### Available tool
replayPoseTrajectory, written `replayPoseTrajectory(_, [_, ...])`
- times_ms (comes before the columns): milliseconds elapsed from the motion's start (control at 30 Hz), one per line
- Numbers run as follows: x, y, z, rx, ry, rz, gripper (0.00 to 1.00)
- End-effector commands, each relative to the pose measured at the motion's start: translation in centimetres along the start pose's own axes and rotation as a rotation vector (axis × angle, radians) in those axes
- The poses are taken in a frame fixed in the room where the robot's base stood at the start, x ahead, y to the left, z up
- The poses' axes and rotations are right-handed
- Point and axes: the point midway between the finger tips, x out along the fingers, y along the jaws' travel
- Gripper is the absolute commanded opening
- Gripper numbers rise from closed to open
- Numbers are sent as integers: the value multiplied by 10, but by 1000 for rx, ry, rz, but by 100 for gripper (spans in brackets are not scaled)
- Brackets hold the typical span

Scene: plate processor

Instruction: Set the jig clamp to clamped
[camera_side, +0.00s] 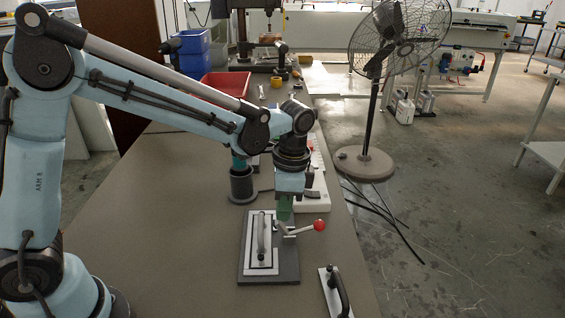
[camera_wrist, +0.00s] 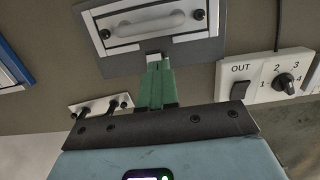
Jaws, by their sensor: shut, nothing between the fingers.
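The jig (camera_side: 287,270) is a dark base plate on the bench, with a pale plate and a bar handle (camera_side: 262,238) on it. Its clamp lever, ending in a red knob (camera_side: 319,225), sticks out to the right, nearly level, from the jig's right edge. My gripper (camera_side: 284,214) points down just above the clamp's left part, its green fingers together. I cannot tell whether they touch it. In the wrist view the shut fingers (camera_wrist: 155,72) reach the edge of the jig (camera_wrist: 200,50), below its handle (camera_wrist: 150,25). The red knob does not show there.
A control box (camera_wrist: 262,78) with a switch and dial stands near the gripper. A dark cylindrical holder (camera_side: 241,186) stands behind the jig. A plate with a black handle (camera_side: 341,295) lies at the front right bench edge. The bench left of the jig is clear.

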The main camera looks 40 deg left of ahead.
Motion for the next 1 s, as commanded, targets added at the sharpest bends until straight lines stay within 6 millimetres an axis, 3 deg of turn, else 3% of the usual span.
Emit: replayPoseTrajectory(1000, [5, 0, 16, -3, 216, 1, 0])
